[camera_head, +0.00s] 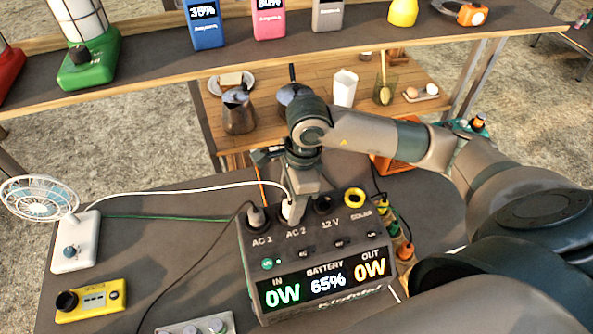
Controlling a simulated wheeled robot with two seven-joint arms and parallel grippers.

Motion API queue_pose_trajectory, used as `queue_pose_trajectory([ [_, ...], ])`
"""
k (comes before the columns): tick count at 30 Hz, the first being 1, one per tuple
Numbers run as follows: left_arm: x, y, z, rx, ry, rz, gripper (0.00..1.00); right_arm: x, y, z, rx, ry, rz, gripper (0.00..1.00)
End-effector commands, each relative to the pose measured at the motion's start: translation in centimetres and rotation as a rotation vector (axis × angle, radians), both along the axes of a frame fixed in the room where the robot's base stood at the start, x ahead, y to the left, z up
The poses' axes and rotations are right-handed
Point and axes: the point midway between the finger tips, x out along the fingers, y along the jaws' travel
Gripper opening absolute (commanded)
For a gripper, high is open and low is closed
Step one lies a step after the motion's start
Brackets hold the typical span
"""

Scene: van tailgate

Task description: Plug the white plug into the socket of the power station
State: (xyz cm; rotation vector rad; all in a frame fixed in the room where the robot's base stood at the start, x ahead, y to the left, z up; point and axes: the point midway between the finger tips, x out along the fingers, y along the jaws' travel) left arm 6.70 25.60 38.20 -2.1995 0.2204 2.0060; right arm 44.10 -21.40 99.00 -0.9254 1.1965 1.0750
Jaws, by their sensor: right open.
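The power station (318,260) is a dark box on the grey table. Its front display reads IN 0W, BATTERY 65%, OUT 0W. The top has sockets labelled AC 1, AC 2, 12 V and SOLAR. The white plug (287,211) is at the AC 2 socket, with its white cable running left toward the fan. My right gripper (297,205) is open, pointing down right at the white plug and partly hiding it. I cannot tell how deep the plug sits. A dark plug (256,215) with a black cable stands in AC 1. My left gripper is not in view.
A white fan (72,240) stands at the left, with a yellow meter (91,300) in front. A grey box (196,325) lies at the bottom edge. Small connectors (401,236) sit right of the station. A shelf (150,62) with several devices crosses behind.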

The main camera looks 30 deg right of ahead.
Motion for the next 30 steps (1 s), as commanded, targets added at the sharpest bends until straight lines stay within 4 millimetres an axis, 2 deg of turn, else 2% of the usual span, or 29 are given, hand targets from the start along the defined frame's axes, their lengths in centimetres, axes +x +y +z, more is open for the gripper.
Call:
queue_pose_trajectory([
  [5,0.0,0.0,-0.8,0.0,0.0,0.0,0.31,0.0,-0.3,1.7,0.001,-0.004,0.0,0.51],
  [24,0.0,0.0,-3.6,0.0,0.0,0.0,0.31,-0.4,-1.9,12.8,0.002,-0.006,0.0,0.51],
  [30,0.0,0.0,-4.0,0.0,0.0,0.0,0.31,-0.5,-2.2,15.2,0.0,-0.002,0.0,0.51],
])
